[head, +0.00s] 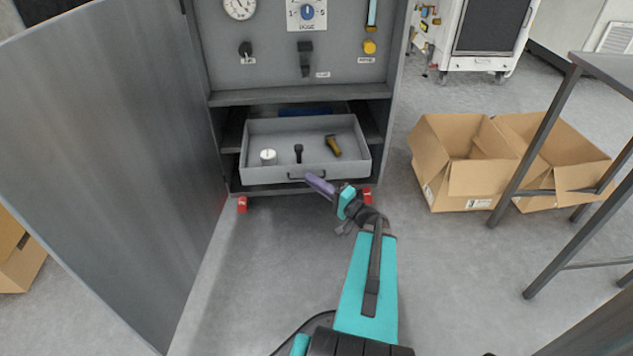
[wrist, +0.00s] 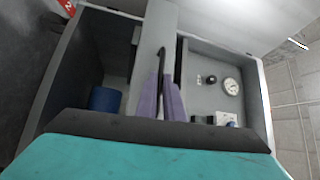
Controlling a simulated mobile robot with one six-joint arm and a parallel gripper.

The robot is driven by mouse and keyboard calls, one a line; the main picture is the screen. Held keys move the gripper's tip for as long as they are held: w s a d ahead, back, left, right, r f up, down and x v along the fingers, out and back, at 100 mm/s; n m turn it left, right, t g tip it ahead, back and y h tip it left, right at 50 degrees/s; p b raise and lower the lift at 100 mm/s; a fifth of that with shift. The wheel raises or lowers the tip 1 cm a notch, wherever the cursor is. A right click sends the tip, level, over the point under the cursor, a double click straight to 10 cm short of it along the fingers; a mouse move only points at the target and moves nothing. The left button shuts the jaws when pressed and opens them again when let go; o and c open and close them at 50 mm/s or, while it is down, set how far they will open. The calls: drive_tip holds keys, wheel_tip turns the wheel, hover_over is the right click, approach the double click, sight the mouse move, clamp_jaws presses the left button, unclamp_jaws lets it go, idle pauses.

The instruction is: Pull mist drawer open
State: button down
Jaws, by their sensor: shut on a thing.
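The grey mist drawer (head: 262,132) stands pulled out from the cabinet in the head view, its inside showing. Its dark bar handle (head: 295,178) is on the front face; the handle (wrist: 161,45) also shows in the wrist view, running between the purple fingers. My gripper (head: 318,184) is at the right part of the handle, shut on it. In the wrist view my gripper (wrist: 162,98) lies against the pale drawer front (wrist: 150,45). The fingers hide part of the handle.
The drawer holds a white cylinder (head: 268,157), a black tool (head: 298,153) and a yellow-black tool (head: 333,146). The open cabinet door (head: 100,150) stands left. Cardboard boxes (head: 465,165) and a metal table (head: 550,140) stand right. Floor before the drawer is clear left of my arm.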

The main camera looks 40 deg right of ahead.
drive_tip(key=c, duration=1.9)
unclamp_jaws()
drive_tip(key=shift+s, duration=0.15)
drive_tip(key=s+d+f+p, duration=0.1)
drive_tip(key=s+p, duration=0.2)
drive_tip(key=s, duration=1)
drive_tip(key=shift+s+d+f, duration=0.2)
drive_tip(key=shift+f, duration=0.2)
